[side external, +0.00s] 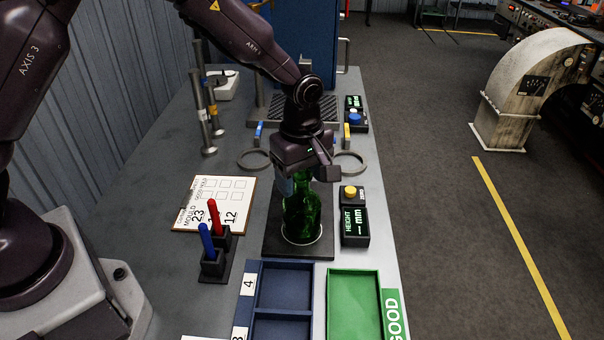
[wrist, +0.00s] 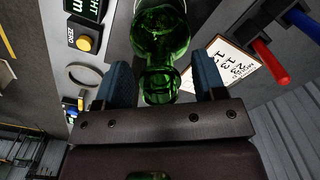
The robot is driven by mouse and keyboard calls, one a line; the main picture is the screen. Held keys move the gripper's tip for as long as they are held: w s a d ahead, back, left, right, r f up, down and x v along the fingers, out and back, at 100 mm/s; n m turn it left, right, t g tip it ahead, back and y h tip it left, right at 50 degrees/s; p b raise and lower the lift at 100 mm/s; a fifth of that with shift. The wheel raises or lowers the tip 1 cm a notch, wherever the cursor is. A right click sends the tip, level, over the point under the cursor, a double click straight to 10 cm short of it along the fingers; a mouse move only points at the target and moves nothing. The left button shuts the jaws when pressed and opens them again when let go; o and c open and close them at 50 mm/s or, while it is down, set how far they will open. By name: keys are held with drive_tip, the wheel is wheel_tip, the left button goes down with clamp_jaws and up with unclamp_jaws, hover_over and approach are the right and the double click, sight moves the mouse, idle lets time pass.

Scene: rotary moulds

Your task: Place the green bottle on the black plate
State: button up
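The green bottle (side external: 302,215) stands upright on the black plate (side external: 272,248) in the side view, its base within a pale ring mark. My gripper (side external: 298,182) is above it, with its fingers around the bottle's upper part. In the wrist view the bottle (wrist: 160,32) lies between my two blue fingers (wrist: 161,68). Gaps show between the neck and both fingers, so the gripper is open. My gripper partly hides the bottle's top in the side view.
A height display (side external: 355,227) with a yellow button stands just right of the plate. Blue trays (side external: 262,314) and a green tray (side external: 352,300) are in front.

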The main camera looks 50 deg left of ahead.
wheel_tip(320, 180, up, 13)
drive_tip(key=shift+f, duration=0.2)
idle(0.4)
drive_tip(key=s+a+r+m+t, duration=0.2)
drive_tip(key=s+r+m, duration=0.1)
drive_tip(key=s+m, duration=0.2)
drive_tip(key=s+a+r+m+t, duration=0.1)
drive_tip(key=s+a+r+m, duration=0.2)
drive_tip(key=s+m, duration=0.3)
drive_tip(key=s+a+r+m+t, duration=0.2)
drive_tip(key=s+m, duration=0.3)
drive_tip(key=s, duration=0.6)
drive_tip(key=shift+s+a+r+t, duration=0.3)
drive_tip(key=shift+s+a+r, duration=0.1)
drive_tip(key=shift+a+r, duration=0.35)
